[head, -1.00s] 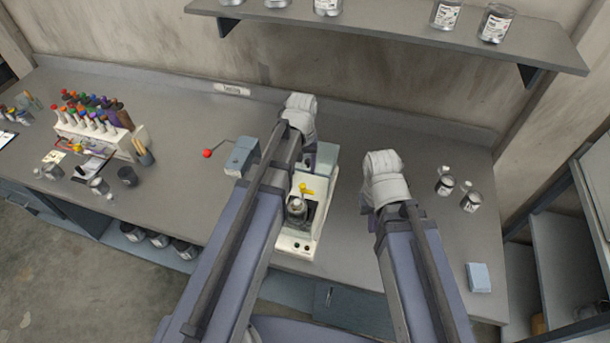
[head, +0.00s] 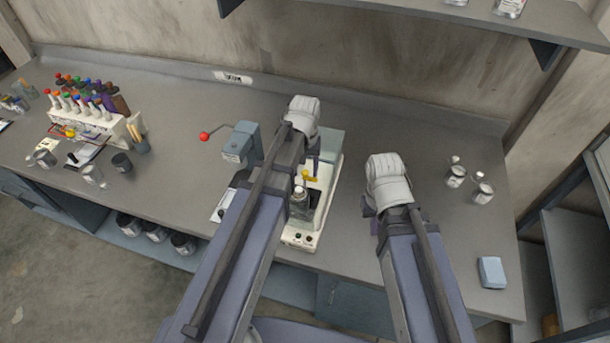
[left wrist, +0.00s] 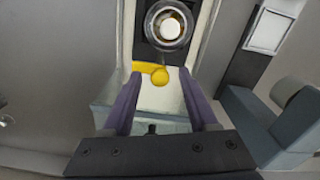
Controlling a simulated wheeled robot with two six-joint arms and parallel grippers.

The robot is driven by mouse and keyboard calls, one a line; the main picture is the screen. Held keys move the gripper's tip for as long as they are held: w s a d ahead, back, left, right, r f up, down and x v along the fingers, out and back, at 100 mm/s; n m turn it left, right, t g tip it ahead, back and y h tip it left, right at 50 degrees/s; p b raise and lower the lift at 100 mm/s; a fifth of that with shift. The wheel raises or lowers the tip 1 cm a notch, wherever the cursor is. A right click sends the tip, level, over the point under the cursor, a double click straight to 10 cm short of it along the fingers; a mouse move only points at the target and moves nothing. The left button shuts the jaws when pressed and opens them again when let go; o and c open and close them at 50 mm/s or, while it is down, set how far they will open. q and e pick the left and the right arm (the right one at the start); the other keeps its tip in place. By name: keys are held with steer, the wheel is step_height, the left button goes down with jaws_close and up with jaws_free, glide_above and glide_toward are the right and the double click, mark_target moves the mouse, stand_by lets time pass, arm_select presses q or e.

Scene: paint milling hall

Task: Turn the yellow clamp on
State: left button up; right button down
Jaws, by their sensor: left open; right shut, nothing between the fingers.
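The yellow clamp (head: 309,177) is a small lever with a round knob, on a cream-coloured machine (head: 331,187) on the bench. In the left wrist view the clamp (left wrist: 152,72) lies between the tips of my open left gripper (left wrist: 160,84), its arm reaching toward the left finger; contact is unclear. A jar with a pale lid (head: 299,200) sits in the machine's dark recess, just in front of the clamp. In the head view my left gripper (head: 312,160) is over the machine, partly hidden by its arm. My right gripper (head: 372,212) is shut and empty, right of the machine.
A grey-blue device (head: 240,146) with a red-knobbed lever (head: 205,136) stands close left of the machine. Small jars (head: 456,176) and a blue block (head: 491,272) are at the right. A rack of coloured vials (head: 88,122) is far left.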

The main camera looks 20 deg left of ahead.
arm_select(q)
jaws_close()
stand_by(0.6)
